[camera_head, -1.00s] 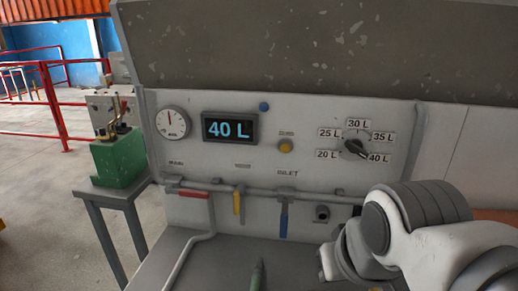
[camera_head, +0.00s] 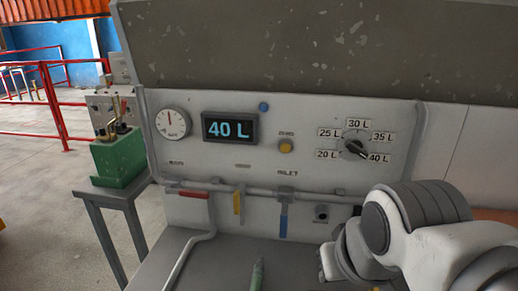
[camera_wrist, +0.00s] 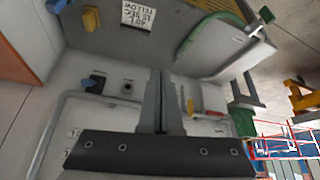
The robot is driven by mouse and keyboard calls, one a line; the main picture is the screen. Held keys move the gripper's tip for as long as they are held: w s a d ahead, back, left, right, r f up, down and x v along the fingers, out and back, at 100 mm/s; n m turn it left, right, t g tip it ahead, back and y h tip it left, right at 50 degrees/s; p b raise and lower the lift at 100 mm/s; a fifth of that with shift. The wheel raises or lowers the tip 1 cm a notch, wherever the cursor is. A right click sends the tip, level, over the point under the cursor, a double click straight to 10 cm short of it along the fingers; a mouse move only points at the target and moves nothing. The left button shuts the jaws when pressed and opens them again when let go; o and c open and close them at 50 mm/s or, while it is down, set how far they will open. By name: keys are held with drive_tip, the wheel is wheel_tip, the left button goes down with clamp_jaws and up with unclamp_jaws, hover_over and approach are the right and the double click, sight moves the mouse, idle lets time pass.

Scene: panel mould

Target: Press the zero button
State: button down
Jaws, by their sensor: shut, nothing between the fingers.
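The zero button is a round yellow button (camera_head: 285,146) on the pale upright panel (camera_head: 310,120), under a small label that reads like ZERO. It sits right of the display (camera_head: 230,128), which reads 40 L. My gripper (camera_wrist: 160,78) is shut and empty in the wrist view, apart from the button. That view looks at the lower panel and worktop upside down. I cannot make out the button there. In the head view my arm fills the lower right, and my fingertips cannot be made out.
A black dial (camera_head: 354,149) points toward 40 L. A blue button (camera_head: 263,107) and a gauge (camera_head: 173,122) share the panel. Below run a pipe and red (camera_head: 194,194), yellow (camera_head: 237,203) and blue (camera_head: 284,218) levers. A green hose (camera_head: 257,275) lies on the worktop.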

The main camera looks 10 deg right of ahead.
sight(285, 148)
drive_tip(key=shift+w+r, duration=0.1)
drive_tip(key=w+a+r+m+t+p, duration=0.1)
drive_tip(key=w+r+m+t+p, duration=0.1)
drive_tip(key=w+m+p, duration=0.5)
drive_tip(key=w+a+r+m+t+y+p, duration=0.1)
drive_tip(key=w+m+p, duration=0.6)
drive_tip(key=w, duration=0.8)
drive_tip(key=shift+w+a+r+t, duration=0.35)
drive_tip(key=shift+a+r+t, duration=0.25)
drive_tip(key=shift+w, duration=0.1)
drive_tip(key=w+d+p, duration=0.1)
drive_tip(key=w+d, duration=0.1)
drive_tip(key=w, duration=0.6)
drive_tip(key=shift+w+d+p, duration=0.15)
drive_tip(key=shift+d+p, duration=0.05)
drive_tip(key=shift+p, duration=0.2)
idle(0.8)
